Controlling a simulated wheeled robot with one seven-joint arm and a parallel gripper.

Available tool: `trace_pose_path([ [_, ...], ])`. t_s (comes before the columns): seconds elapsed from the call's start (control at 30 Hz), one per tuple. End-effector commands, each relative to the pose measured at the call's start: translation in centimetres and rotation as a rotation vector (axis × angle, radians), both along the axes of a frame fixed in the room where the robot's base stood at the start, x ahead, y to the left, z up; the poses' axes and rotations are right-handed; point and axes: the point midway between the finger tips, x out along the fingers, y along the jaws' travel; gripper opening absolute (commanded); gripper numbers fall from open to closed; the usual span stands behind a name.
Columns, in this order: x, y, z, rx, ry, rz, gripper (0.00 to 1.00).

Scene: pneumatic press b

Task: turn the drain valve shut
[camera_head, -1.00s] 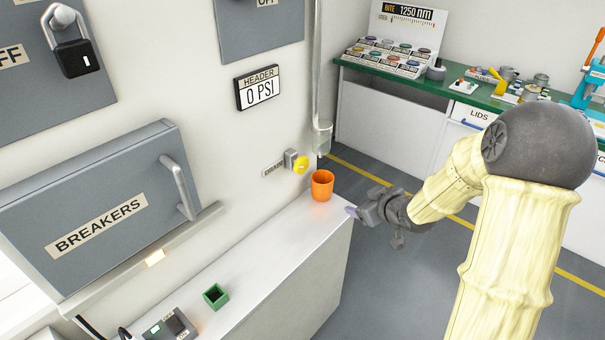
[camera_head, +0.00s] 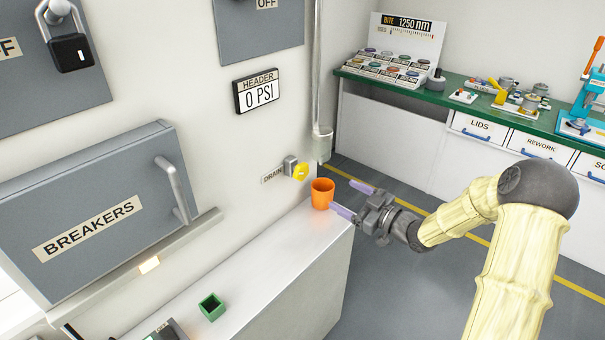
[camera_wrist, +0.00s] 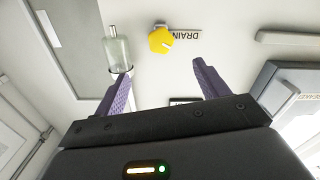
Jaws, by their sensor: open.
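The drain valve has a yellow knob (camera_head: 301,172) on a grey body on the white wall, beside a DRAIN label (camera_head: 272,176). In the wrist view the yellow knob (camera_wrist: 161,40) shows upside down above and between the fingers, apart from them. My gripper (camera_head: 353,200) is open and empty, with purple fingers pointing left toward the wall. It is to the right of and below the valve in the head view, close to the orange cup. The wrist view shows both fingers (camera_wrist: 160,85) spread with nothing between them.
An orange cup (camera_head: 322,193) stands on the white cabinet top (camera_head: 270,240) below the valve. A clear container (camera_head: 321,144) hangs under a pipe right of the valve. A green box (camera_head: 211,306) is nearer on the top. A header display (camera_head: 257,91) reads 0 PSI.

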Motion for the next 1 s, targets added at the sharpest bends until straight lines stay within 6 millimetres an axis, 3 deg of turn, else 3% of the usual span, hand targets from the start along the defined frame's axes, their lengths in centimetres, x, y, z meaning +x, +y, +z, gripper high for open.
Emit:
trace_pose_path([
  [0.8, 8.5, 11.2, 0.1, 0.002, 0.001, 0.002, 0.73],
  [1.0, 9.8, 12.8, 0.0, 0.000, 0.001, 0.002, 0.73],
])
